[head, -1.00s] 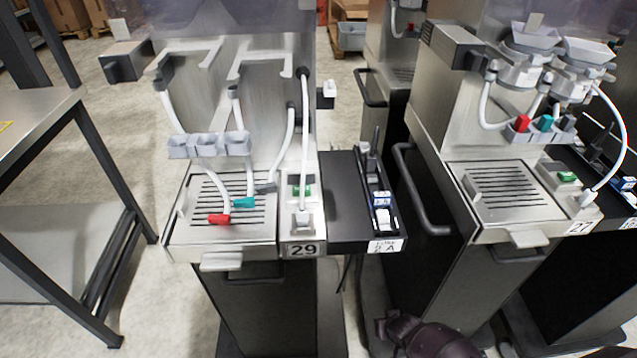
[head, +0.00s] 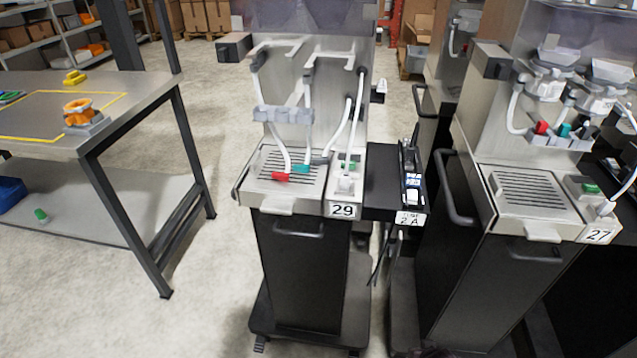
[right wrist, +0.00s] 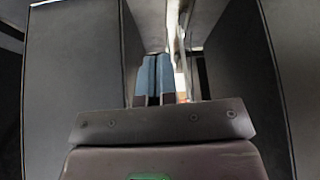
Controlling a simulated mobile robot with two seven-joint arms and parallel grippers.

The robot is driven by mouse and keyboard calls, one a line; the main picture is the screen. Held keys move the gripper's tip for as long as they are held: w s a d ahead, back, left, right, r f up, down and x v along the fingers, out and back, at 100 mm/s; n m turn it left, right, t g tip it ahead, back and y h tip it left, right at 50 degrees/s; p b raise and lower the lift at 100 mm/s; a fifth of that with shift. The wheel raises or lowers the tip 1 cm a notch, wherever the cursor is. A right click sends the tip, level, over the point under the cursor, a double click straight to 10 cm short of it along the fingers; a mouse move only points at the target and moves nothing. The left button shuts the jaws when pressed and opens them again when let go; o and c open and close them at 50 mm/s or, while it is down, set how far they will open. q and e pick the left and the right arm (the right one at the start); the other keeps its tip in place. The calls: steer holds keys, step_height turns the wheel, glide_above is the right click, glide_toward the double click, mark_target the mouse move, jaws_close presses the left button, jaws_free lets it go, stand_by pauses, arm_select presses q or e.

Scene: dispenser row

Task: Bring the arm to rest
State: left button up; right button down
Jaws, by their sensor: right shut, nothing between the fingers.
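My right gripper (right wrist: 155,80) shows in the right wrist view, its two fingers side by side and together, with nothing between them. Dark panels stand on both sides of it there, and a lighter gap lies beyond the fingers. In the head view neither gripper shows; only a dark bit of what may be my arm is at the bottom edge. Dispenser 29 (head: 300,262) stands upright in the middle of the head view. Dispenser 27 (head: 470,250) stands to its right. The left gripper is in neither view.
A metal table (head: 150,112) with an orange object (head: 79,112) and a yellow block (head: 74,77) stands at the left. A green item (head: 41,215) lies on its lower shelf. A black side tray (head: 382,190) juts from dispenser 29. Floor between table and dispenser 29 is clear.

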steer(key=w+a+r+n+t+y, duration=0.1)
steer(key=w+a+r+n+t, duration=0.2)
steer(key=r, duration=0.4)
steer(key=w+a+r+t+y, duration=0.1)
steer(key=w+a+r, duration=0.3)
steer(key=r, duration=0.2)
steer(key=s+r+n+t, duration=0.1)
steer(key=s+r+t, duration=0.1)
steer(key=s+r, duration=0.65)
steer(key=s+d+r, duration=0.1)
steer(key=s+r, duration=0.1)
steer(key=s, duration=0.5)
steer(key=s+d+r+m+g+h+p, duration=0.1)
steer(key=s+d+r, duration=0.1)
steer(key=s, duration=0.5)
steer(key=shift+m, duration=0.3)
steer(key=shift+s+d+r, duration=0.1)
steer(key=shift+d, duration=0.05)
